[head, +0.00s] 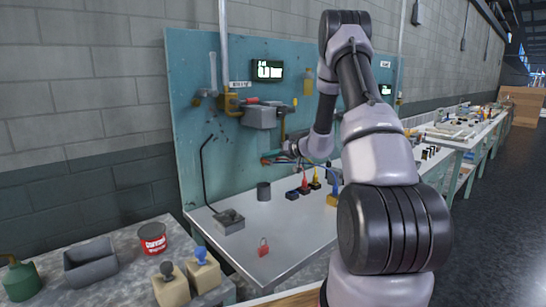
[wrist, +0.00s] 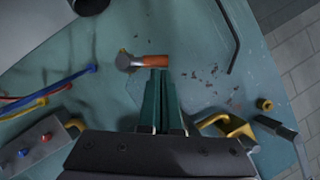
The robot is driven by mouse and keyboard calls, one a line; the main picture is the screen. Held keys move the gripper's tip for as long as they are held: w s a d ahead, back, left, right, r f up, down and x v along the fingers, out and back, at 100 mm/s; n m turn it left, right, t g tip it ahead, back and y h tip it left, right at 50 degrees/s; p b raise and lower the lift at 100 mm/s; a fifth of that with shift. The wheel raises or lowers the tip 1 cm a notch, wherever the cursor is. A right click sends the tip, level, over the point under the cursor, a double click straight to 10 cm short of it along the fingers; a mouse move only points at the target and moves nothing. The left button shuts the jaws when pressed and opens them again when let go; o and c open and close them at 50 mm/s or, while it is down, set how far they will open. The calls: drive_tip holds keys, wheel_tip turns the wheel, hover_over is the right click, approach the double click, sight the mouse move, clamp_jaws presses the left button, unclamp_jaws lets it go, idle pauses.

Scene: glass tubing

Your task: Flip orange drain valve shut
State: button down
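The orange drain valve shows in the wrist view as a short orange lever (wrist: 150,61) with a grey metal end (wrist: 125,60) on its left, against the teal panel. The lever lies roughly sideways in that picture. My gripper (wrist: 158,72) has two dark green fingers with their tips close together, right at the lever's lower edge. I cannot tell whether the tips touch it. Nothing shows held between them. In the head view my gripper (head: 270,156) is small, beside the panel and above the bench, and the valve there is too small to make out clearly.
The teal panel (head: 205,125) carries a grey box (head: 261,116), yellow fittings (head: 229,103) and a display (head: 267,70). A bent dark rod (head: 206,175) rises from the bench (head: 285,230). Coloured cables (wrist: 50,85) hang near my fingers.

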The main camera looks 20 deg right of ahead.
drive_tip(key=shift+s+a+f, duration=0.25)
drive_tip(key=shift+a+f, duration=0.35)
drive_tip(key=shift+a, duration=0.1)
drive_tip(key=shift+a+f, duration=0.1)
drive_tip(key=shift+f, duration=0.05)
idle(0.5)
